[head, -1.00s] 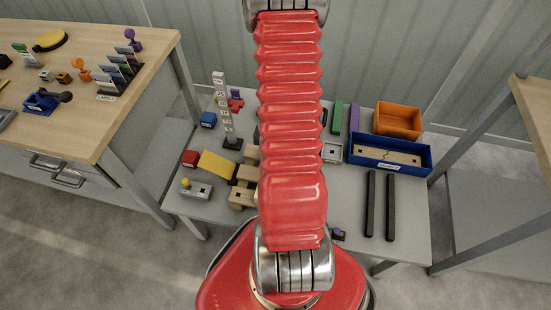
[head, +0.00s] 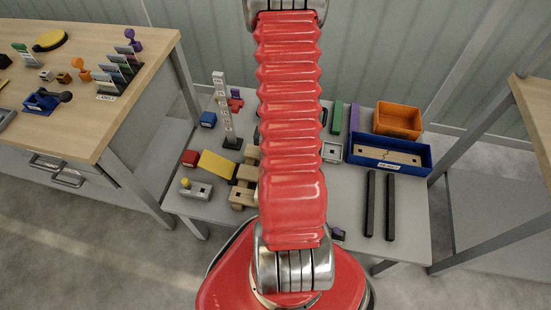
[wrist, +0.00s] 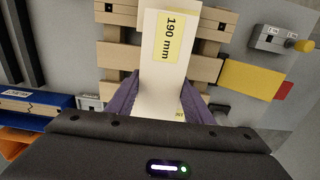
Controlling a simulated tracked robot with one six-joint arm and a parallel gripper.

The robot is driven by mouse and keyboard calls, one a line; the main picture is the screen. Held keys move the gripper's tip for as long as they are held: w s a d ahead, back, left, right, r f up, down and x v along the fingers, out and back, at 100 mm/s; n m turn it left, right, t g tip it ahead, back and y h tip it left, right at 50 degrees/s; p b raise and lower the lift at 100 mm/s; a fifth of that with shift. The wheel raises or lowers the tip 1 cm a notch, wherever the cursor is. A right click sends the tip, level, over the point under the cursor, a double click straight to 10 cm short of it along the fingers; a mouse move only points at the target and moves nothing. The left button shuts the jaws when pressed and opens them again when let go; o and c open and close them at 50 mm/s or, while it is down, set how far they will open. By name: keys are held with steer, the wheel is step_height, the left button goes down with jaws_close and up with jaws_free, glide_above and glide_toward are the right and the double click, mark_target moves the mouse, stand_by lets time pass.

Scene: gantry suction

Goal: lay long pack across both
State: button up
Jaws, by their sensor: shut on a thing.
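My gripper (wrist: 160,92) is shut on a long white pack (wrist: 158,100) with a yellow "190 mm" label, between its two purple fingers. In the wrist view the pack points up the picture, over wooden slatted pieces (wrist: 115,53). The wood shows on both sides of the pack; its middle is hidden. I cannot tell whether the pack touches the wood, or whether it is one piece or two. In the head view the wooden pieces (head: 242,197) stand on the grey table, partly behind my red arm. My gripper and the pack are hidden there.
A yellow block (head: 217,164) and a grey block with a yellow knob (head: 198,190) lie left of the wood. A white tower (head: 225,115) stands behind. Two dark bars (head: 380,205), a blue tray (head: 424,164) and an orange bin (head: 397,121) are at the right.

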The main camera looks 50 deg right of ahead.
steer(key=shift+f, duration=0.7)
steer(key=o, duration=1.5)
steer(key=shift+r, duration=0.1)
step_height(320, 180, up, 14)
steer(key=shift+f, duration=0.25)
stand_by(0.8)
